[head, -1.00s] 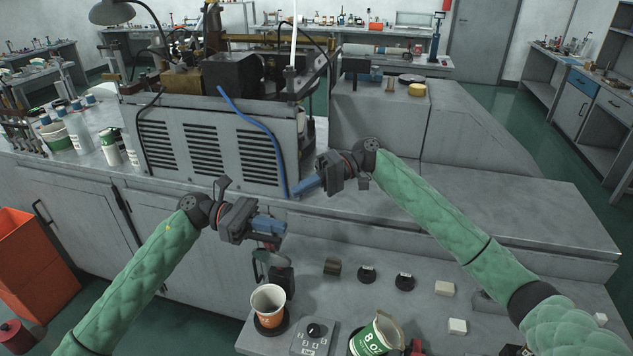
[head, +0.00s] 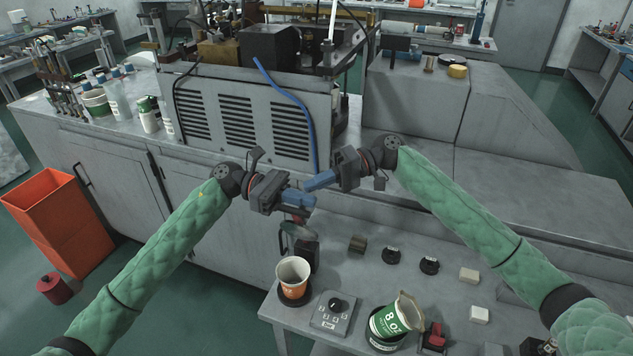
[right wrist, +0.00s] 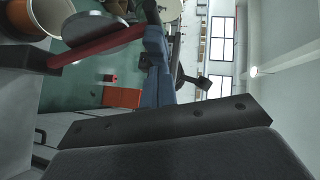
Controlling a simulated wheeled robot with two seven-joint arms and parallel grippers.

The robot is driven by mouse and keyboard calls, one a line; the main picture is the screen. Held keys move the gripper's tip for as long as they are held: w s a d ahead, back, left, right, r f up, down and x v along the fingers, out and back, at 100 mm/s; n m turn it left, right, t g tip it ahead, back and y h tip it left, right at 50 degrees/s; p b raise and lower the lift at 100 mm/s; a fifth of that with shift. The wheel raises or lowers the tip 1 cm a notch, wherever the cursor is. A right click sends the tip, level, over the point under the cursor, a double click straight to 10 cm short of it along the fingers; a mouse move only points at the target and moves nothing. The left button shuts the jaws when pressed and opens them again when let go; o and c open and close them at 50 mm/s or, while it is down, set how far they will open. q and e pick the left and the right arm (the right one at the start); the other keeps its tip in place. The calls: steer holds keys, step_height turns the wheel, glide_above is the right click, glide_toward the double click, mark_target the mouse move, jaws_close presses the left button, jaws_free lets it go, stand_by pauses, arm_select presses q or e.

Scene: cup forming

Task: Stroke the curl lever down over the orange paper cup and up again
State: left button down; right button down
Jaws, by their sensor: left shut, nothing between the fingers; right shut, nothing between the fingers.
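The orange paper cup (head: 293,284) stands upright in a dark round holder on the bench's front shelf. The curl lever (head: 299,218), red with a metal disc, is on a dark post behind the cup; the left gripper partly hides it. The disc (right wrist: 95,33) and red bar show in the right wrist view, with the cup (right wrist: 17,17) at its corner. My left gripper (head: 305,199) is shut and empty by the lever's upper end; I cannot tell if they touch. My right gripper (head: 318,182) is shut and empty, just above and right of it.
A grey vented machine (head: 250,118) stands behind my grippers. An orange bin (head: 60,222) is on the floor at left.

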arm_select(q)
steer(key=shift+w, duration=0.1)
arm_select(e)
steer(key=shift+s+a+f, duration=0.1)
steer(key=shift+s+a, duration=0.15)
steer(key=shift+s, duration=0.3)
steer(key=shift+s+a+f, duration=0.1)
steer(key=shift+s+a, duration=0.15)
steer(key=shift+s, duration=0.3)
arm_select(q)
steer(key=c, duration=1.8)
jaws_free()
steer(key=shift+w+a, duration=0.1)
steer(key=shift+w, duration=0.05)
steer(key=shift+c, duration=0.2)
arm_select(e)
steer(key=shift+s, duration=0.1)
arm_select(q)
steer(key=shift+w+a, duration=0.15)
steer(key=shift+a, duration=0.35)
steer(key=o, duration=0.4)
steer(key=v, duration=0.4)
steer(key=shift+a, duration=0.4)
steer(key=shift+o, duration=0.2)
steer(key=shift+v, duration=0.9)
arm_select(e)
steer(key=shift+w+d, duration=0.1)
steer(key=shift+w, duration=0.15)
